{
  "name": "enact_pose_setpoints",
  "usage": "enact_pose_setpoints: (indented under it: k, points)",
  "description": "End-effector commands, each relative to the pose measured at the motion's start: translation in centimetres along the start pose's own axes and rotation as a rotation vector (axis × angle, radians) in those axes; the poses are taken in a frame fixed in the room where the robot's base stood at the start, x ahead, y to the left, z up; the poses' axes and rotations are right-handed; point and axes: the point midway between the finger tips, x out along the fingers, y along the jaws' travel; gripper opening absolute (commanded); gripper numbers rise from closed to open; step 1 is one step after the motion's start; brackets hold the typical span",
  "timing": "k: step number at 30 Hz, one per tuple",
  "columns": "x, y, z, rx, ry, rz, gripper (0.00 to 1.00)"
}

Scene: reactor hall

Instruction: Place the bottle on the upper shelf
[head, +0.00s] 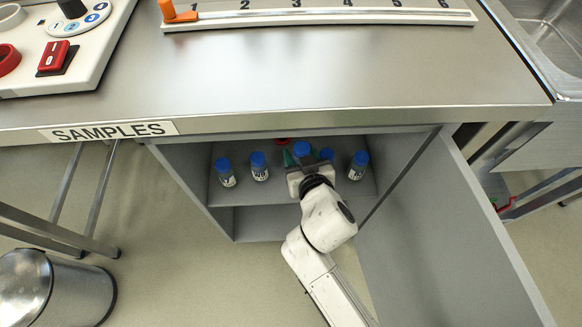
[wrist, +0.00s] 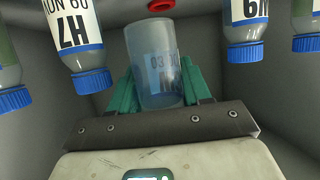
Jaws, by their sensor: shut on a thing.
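My gripper (head: 298,162) reaches into the open cabinet under the counter. The blue cap of this bottle (head: 302,149) shows above my gripper in the head view. The grey upper shelf (head: 240,197) bears other blue-capped bottles on both sides of it. Whether the held bottle's base touches the shelf is hidden.
Neighbouring bottles stand at left (head: 225,173), (head: 259,167) and right (head: 326,155), (head: 358,165), one close to my gripper. A red object (head: 282,141) is behind. The cabinet door (head: 445,225) hangs open at right. The counter (head: 300,75) overhangs. A lower compartment (head: 258,223) looks empty.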

Motion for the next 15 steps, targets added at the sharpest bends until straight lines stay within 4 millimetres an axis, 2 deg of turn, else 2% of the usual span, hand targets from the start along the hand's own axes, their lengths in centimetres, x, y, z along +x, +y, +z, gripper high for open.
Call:
enact_pose_setpoints:
  k: [3, 11, 15]
  points:
    - [1.2, -0.9, 1.1, 0.001, 0.001, -0.001, 0.11]
    - [2.4, -1.8, 2.1, 0.000, 0.001, -0.002, 0.11]
    - [3.3, -1.9, 4.2, 0.000, -0.001, -0.001, 0.11]
